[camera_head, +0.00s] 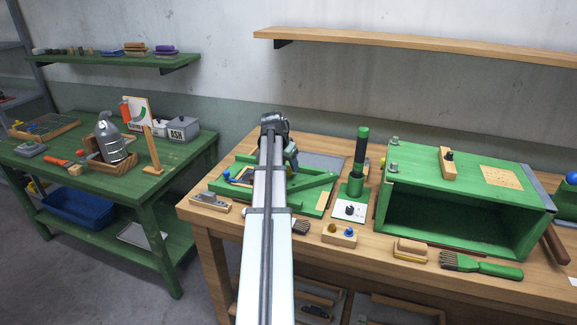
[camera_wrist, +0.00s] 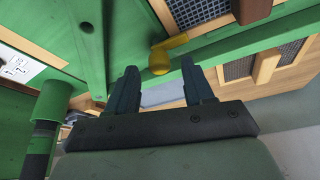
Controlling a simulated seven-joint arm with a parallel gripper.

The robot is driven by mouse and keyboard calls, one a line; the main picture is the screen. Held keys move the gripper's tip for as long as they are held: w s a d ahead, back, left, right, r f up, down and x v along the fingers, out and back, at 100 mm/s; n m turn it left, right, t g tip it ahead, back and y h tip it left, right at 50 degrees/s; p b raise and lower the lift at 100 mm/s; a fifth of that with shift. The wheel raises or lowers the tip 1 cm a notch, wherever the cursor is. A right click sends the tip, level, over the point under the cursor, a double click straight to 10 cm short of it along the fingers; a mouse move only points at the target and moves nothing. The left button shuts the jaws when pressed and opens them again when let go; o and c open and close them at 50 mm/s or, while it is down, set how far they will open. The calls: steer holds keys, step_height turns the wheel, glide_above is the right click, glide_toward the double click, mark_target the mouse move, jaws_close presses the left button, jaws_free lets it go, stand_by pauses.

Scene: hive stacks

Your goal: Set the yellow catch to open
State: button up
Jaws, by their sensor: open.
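The yellow catch (camera_wrist: 160,58) shows in the wrist view on a green wooden part (camera_wrist: 215,45). It has a round yellow body, and a short lever points up and to the right from it. My gripper (camera_wrist: 159,68) is open, its two dark fingers apart, with the catch just beyond and between the fingertips in the picture. I see no contact, and the gap in depth cannot be told. In the head view my arm covers this area, and I cannot make out the catch there.
A green post (camera_head: 357,165) with a dial plate (camera_head: 349,210) stands right of my arm. A green table (camera_head: 60,170) stands left.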

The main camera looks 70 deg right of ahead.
steer(key=shift+s+d+f, duration=0.1)
steer(key=shift+d+f, duration=0.15)
steer(key=shift+f, duration=0.3)
jaws_close()
